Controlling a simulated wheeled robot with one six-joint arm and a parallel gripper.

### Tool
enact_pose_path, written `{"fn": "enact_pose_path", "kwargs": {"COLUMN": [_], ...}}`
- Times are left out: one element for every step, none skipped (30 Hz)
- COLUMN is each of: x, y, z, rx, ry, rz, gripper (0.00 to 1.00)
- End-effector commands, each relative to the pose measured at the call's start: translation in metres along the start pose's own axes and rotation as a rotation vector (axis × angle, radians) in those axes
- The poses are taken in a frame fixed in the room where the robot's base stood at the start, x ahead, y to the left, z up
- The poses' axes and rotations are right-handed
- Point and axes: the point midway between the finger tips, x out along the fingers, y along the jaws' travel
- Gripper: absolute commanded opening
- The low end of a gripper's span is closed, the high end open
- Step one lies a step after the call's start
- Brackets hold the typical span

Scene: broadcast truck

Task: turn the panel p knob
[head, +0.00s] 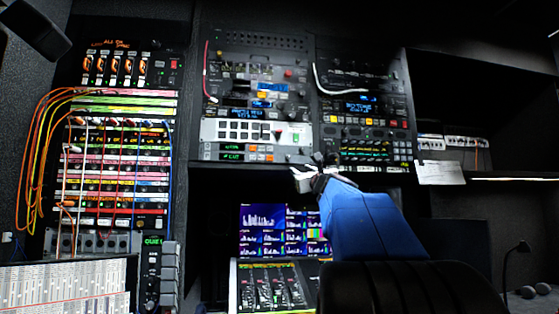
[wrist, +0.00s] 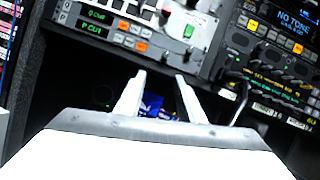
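In the wrist view, a panel marked P (wrist: 112,42) has a green-lit display at its left and orange and white buttons along its middle. A small dark knob (wrist: 189,52) seems to sit at its right end, but it is too small to make out its pointer. The same panel shows in the head view (head: 238,157) at the bottom of the middle rack. My gripper (wrist: 160,80) is open and empty, its two white fingers apart just below the panel's lower edge. In the head view my gripper (head: 308,179) is below the panel's right end, apart from the knob.
A pale panel with dark buttons (head: 208,131) sits directly above. The right rack (head: 365,150) stands close beside, with a cable hanging near my gripper (wrist: 240,105). Monitors (head: 262,216) and a mixing desk (head: 265,285) are below. A dark open recess lies under the panel.

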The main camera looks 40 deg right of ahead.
Motion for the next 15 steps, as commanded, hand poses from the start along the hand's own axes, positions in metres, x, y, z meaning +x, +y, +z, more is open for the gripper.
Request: {"fn": "enact_pose_path", "kwargs": {"x": [-0.001,-0.001,0.000,0.001,0.002,0.005,0.007,0.010,0.015,0.019,0.024,0.030,0.035,0.040,0.047], "y": [-0.009,-0.012,-0.014,-0.015,-0.016,-0.016,-0.016,-0.016,-0.016,-0.016,-0.016,-0.016,-0.016,-0.016,-0.016], "z": [0.000,0.001,0.001,0.001,0.001,0.001,0.001,0.000,0.000,0.001,0.001,0.001,0.001,0.001,0.001], "rx": [0.014,0.021,0.028,0.030,0.032,0.032,0.033,0.033,0.032,0.032,0.032,0.032,0.032,0.032,0.032], "ry": [-0.004,-0.006,-0.008,-0.009,-0.009,-0.009,-0.009,-0.008,-0.008,-0.009,-0.009,-0.009,-0.009,-0.009,-0.009], "rz": [-0.018,-0.025,-0.032,-0.034,-0.036,-0.036,-0.036,-0.035,-0.034,-0.034,-0.033,-0.033,-0.033,-0.033,-0.033], "gripper": [0.35,0.35,0.35,0.35,0.35,0.35,0.35,0.35,0.35,0.35,0.35,0.35,0.35,0.35,0.35]}}
